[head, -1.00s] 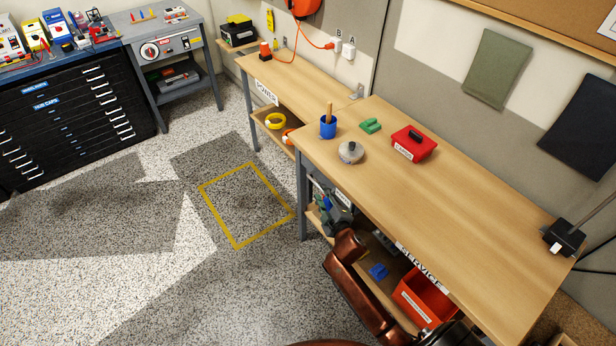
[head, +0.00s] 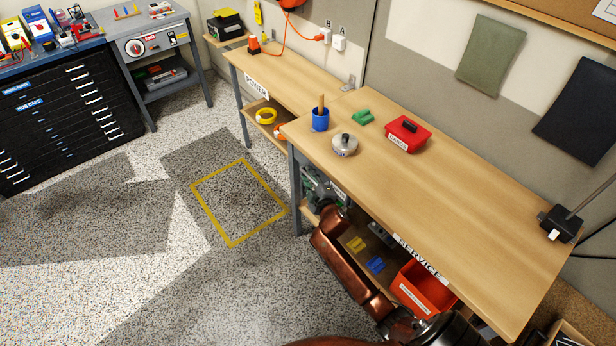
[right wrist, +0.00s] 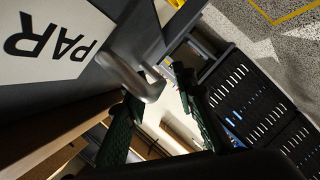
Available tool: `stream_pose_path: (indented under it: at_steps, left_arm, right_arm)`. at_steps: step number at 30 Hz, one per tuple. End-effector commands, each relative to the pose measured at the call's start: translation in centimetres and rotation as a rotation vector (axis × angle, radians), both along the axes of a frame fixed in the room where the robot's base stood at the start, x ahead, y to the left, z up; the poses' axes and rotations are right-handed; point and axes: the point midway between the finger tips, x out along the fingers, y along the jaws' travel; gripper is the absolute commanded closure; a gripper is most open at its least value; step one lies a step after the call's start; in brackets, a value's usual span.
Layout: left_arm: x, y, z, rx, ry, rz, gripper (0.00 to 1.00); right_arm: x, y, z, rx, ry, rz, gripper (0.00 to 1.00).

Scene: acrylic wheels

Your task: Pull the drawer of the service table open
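The service table (head: 450,190) is a wooden-topped bench with a "SERVICE" label on its front edge. Its drawer (right wrist: 60,45) shows in the right wrist view as a grey front with a white label reading "PAR" and a curved grey handle (right wrist: 146,89). My right gripper (right wrist: 160,90) has two dark green fingers set apart, with the handle at their tips; I cannot tell whether they touch it. In the head view my right gripper (head: 326,192) is under the near left end of the tabletop and partly hides the drawer. My left gripper is not in view.
A lower shelf holds a red bin (head: 418,290), a yellow block (head: 356,243) and a blue block (head: 375,265). Floor left of the table is open.

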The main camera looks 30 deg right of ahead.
Motion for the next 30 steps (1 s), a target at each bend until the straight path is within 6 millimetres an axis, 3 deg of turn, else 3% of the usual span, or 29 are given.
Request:
stream_pose_path:
  at_steps: [10,30]
  left_arm:
    - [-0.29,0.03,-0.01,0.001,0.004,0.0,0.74]
    - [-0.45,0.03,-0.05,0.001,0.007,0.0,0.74]
  right_arm:
    - [-0.06,-0.06,-0.02,0.0,0.001,-0.001,1.0]
    - [-0.07,-0.06,-0.13,0.001,0.002,-0.005,1.0]
